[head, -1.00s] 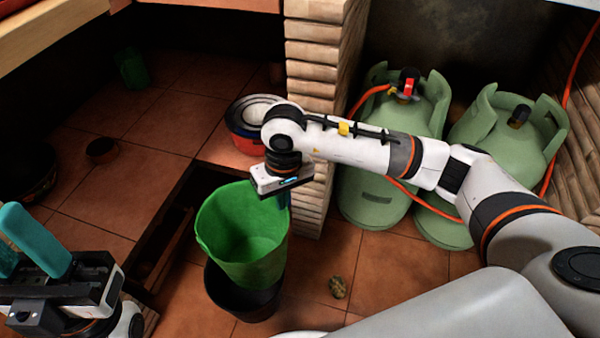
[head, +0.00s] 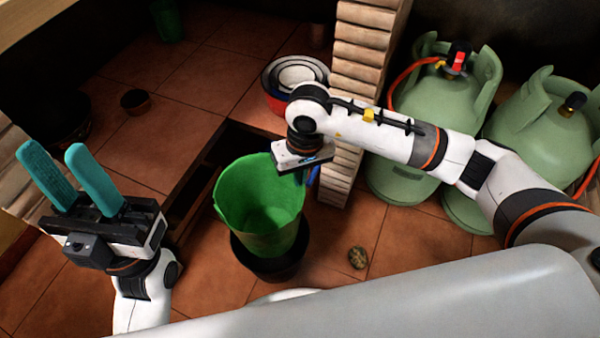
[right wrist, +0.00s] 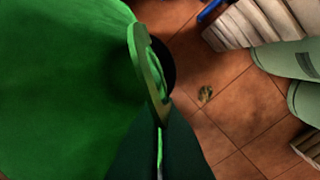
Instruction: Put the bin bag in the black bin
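The green bin bag (head: 258,208) stands open-mouthed and upright, its lower part inside or just over the black bin (head: 272,262). Its base is hidden, so I cannot tell how deep it sits. My right gripper (head: 311,174) is at the bag's right rim, its fingers partly hidden in the head view. In the right wrist view, the right gripper (right wrist: 160,122) has its dark fingers closed on the rim of the bag (right wrist: 65,85). My left gripper (head: 53,150) is open and empty at the left, with its teal fingers pointing up, apart from the bag.
Green gas cylinders (head: 440,120) stand at the right beside a brick pillar (head: 365,70). Stacked bowls (head: 292,78) sit behind the bin. A small brown lump (head: 357,258) lies on the tiles to the bin's right. A dark floor opening (head: 205,185) lies left of the bag.

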